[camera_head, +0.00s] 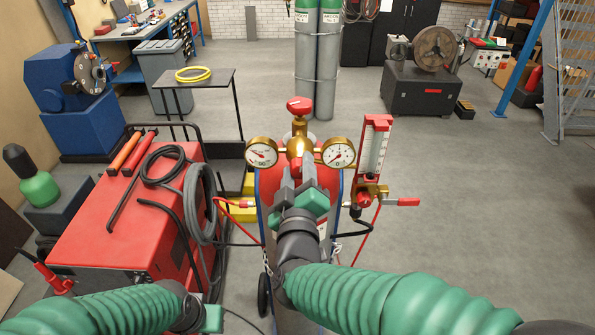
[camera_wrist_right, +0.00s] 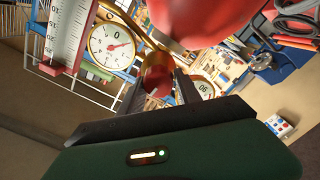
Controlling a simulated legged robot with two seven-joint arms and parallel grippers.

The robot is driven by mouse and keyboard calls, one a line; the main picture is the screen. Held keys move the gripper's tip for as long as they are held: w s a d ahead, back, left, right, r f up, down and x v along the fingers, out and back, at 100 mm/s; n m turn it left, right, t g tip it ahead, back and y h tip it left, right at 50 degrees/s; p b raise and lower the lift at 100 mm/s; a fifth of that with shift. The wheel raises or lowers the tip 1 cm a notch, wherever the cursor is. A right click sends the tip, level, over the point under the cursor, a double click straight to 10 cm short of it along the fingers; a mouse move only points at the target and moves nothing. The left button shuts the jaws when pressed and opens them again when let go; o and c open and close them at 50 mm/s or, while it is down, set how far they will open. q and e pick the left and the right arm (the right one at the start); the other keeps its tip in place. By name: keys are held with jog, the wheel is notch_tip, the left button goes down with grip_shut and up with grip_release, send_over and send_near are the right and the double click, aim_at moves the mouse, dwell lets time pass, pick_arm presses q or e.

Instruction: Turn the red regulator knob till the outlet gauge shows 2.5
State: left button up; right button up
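The red regulator knob (camera_head: 297,148) is at the front of the brass regulator, between two round gauges. In the right wrist view the knob (camera_wrist_right: 157,87) shows in front of brass. My right gripper (camera_head: 298,168) is at the knob, its fingers on either side; whether they press on it I cannot tell. The left gauge (camera_head: 262,152) and right gauge (camera_head: 338,152) have white faces; their needles are too small to read exactly. The right gauge also shows in the wrist view (camera_wrist_right: 112,46). My left gripper (camera_head: 212,318) is low, left of the cylinder, its fingers unclear.
A red valve handle (camera_head: 300,106) tops the red cylinder. A flowmeter (camera_head: 374,150) with a red-handled valve stands close right of the regulator. Hoses hang on both sides. A red welder (camera_head: 130,215) with cables is at left. Floor is free at right.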

jog(key=shift+d+f, duration=0.15)
jog(key=shift+f, duration=0.05)
grip_shut()
jog(key=shift+f+m+b, duration=0.2)
jog(key=shift+m+b, duration=0.3)
jog(key=shift+b, duration=0.1)
jog(key=shift+m+b, duration=0.3)
jog(key=shift+m, duration=0.8)
jog(key=shift+f+m+b, duration=0.2)
jog(key=shift+m+b, duration=0.5)
jog(key=shift+b, duration=0.25)
jog(key=shift+r+m+b, duration=0.1)
jog(key=shift+m+b, duration=0.3)
jog(key=shift+m, duration=0.3)
jog(key=shift+r, duration=0.1)
